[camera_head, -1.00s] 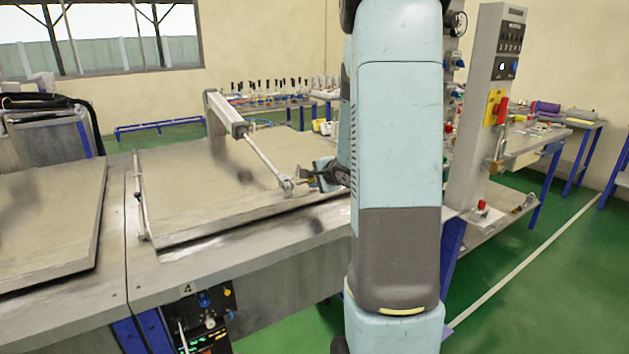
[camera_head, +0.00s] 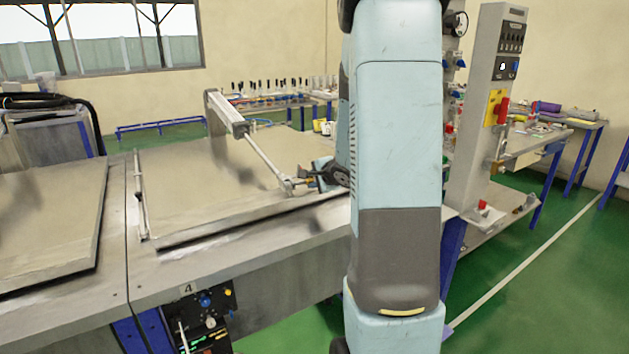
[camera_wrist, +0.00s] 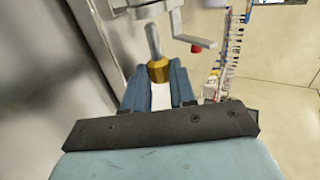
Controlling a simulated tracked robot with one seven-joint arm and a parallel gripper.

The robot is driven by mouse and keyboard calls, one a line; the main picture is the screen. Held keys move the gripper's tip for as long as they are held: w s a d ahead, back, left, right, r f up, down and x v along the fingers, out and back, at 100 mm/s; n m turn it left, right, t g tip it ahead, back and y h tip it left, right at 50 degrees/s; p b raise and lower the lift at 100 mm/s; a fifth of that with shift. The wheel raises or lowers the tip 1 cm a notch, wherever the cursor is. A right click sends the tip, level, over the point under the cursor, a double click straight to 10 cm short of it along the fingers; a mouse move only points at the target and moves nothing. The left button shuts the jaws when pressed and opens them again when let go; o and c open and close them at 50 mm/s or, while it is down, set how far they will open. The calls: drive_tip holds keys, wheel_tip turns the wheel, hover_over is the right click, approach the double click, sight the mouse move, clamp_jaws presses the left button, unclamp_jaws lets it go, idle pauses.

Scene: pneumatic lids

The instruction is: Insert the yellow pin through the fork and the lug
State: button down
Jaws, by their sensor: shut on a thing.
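My gripper (camera_wrist: 157,88) has its blue fingers shut on the yellow pin (camera_wrist: 158,71). The pin has a yellow head at the fingers and a grey shaft pointing away from me. In the wrist view the shaft's tip is just by the grey fork and lug (camera_wrist: 148,10) at the top edge; I cannot tell whether it enters the hole. In the head view my gripper (camera_head: 313,180) is just right of the fork (camera_head: 288,185), at the lower end of the cylinder rod (camera_head: 264,156). The lug is too small to make out separately there.
The large flat lid (camera_head: 195,190) lies under the cylinder (camera_head: 227,113). A grey bracket (camera_wrist: 193,42) and a red part (camera_wrist: 196,48) are close right of the pin. A control post (camera_head: 480,110) stands to the right of my arm.

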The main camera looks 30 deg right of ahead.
sight(299, 183)
drive_tip(key=shift+a, duration=2.1)
drive_tip(key=c, duration=0.9)
unclamp_jaws()
drive_tip(key=shift+s, duration=0.1)
drive_tip(key=shift+o, duration=0.3)
drive_tip(key=shift+f, duration=0.1)
drive_tip(key=shift+s, duration=0.15)
drive_tip(key=v, duration=1.3)
drive_tip(key=shift+r, duration=0.3)
drive_tip(key=shift+s, duration=0.1)
